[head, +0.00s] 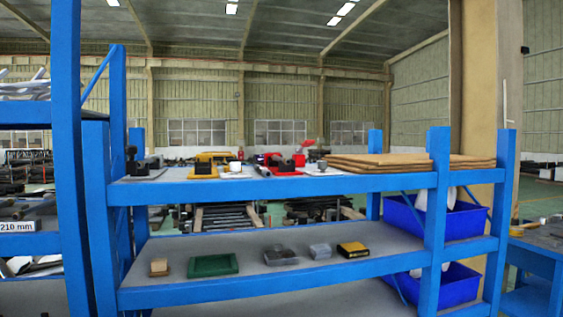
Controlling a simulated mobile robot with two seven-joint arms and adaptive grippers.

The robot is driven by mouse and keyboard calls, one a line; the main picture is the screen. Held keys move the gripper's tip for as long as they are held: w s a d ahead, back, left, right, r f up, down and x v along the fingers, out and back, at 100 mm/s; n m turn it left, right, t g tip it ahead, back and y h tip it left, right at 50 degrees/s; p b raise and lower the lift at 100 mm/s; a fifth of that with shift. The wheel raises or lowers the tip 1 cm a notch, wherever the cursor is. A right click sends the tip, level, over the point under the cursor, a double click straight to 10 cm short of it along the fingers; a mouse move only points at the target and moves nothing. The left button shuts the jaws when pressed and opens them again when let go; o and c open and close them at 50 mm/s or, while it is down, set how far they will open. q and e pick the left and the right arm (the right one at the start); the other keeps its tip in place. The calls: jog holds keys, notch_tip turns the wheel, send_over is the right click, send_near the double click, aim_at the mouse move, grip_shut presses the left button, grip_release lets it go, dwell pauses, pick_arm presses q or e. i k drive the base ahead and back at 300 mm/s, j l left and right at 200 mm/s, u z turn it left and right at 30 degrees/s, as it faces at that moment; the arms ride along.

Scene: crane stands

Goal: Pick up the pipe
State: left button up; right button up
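I cannot pick out the pipe with certainty. A short dark rod-like item (263,170) lies on the upper board of the blue shelf (290,186), between a white sheet and a red item (284,168). A dark item (143,170) stands at the left end of the same board. Neither of my grippers is in view.
The lower board carries a green tray (213,265), a small tan box (158,267), grey boxes and a yellow-black box (353,249). Cardboard sheets (378,162) lie at the upper right. Blue bins (462,222) are at right. Blue posts stand in front.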

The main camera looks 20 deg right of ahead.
aim_at(287, 161)
jog(key=u, duration=1.3)
jog(key=z, duration=1.75)
jog(key=i+l, duration=0.15)
jog(key=l, duration=0.3)
jog(key=i+l+u, duration=0.15)
jog(key=l, duration=0.25)
jog(key=i+l, duration=0.1)
jog(key=l, duration=0.35)
jog(key=i+l+u, duration=0.15)
jog(key=l, duration=0.3)
jog(key=i+l, duration=0.1)
jog(key=l, duration=0.3)
jog(key=i+l+u, duration=0.15)
jog(key=l, duration=0.35)
jog(key=k+j, duration=0.05)
